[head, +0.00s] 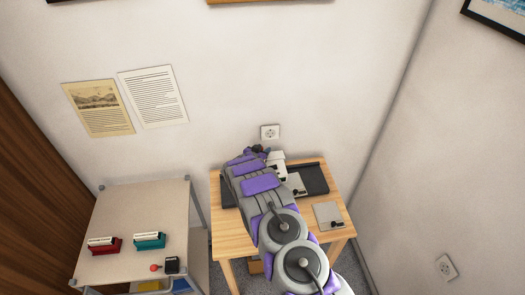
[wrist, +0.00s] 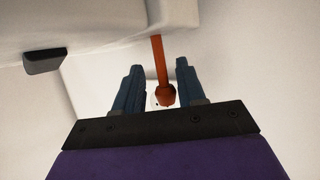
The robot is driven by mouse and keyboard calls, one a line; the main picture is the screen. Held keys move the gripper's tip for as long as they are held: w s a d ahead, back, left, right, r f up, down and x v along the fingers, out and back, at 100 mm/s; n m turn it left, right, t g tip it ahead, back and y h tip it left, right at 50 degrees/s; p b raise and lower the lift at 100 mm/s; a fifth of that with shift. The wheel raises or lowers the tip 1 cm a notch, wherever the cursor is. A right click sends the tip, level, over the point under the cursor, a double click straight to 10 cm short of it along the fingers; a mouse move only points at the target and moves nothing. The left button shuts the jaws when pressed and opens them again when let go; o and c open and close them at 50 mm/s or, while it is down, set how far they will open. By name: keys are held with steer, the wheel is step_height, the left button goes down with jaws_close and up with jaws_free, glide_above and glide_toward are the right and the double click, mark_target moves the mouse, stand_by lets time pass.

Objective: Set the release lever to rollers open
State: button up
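In the wrist view an orange lever (wrist: 161,60) with a knobbed end hangs down from a pale housing (wrist: 100,22). My gripper (wrist: 158,78) has its two dark blue fingers apart, one on each side of the lever. Gaps show between the lever and both fingers, so they do not appear to touch it. In the head view my gripper (head: 258,150) is at the back of the wooden table (head: 226,222), beside a white and dark machine (head: 312,178). My arm covers part of the machine, and the lever cannot be made out there.
A dark grey tab (wrist: 45,60) sticks out from the housing at the left. A flat grey plate (head: 328,214) lies on the table's right. A shelf cart (head: 130,205) at the left holds a red item (head: 104,245) and a teal item (head: 149,241). A wall socket (head: 270,132) is behind.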

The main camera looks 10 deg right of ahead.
steer(key=shift+a, duration=0.6)
steer(key=c, duration=0.5)
steer(key=shift+d, duration=0.15)
jaws_close()
steer(key=shift+s+d+f, duration=0.1)
steer(key=shift+s+d, duration=0.05)
steer(key=shift+d, duration=0.05)
steer(key=shift+s+a+f+m+t+h+b, duration=0.15)
steer(key=shift+s+m+t+h+b, duration=0.3)
steer(key=shift+t, duration=0.45)
steer(key=shift+s+m+t+h, duration=0.35)
steer(key=shift+m+t, duration=0.1)
steer(key=shift+t, duration=0.55)
steer(key=o, duration=0.6)
jaws_free()
steer(key=shift+o, duration=0.2)
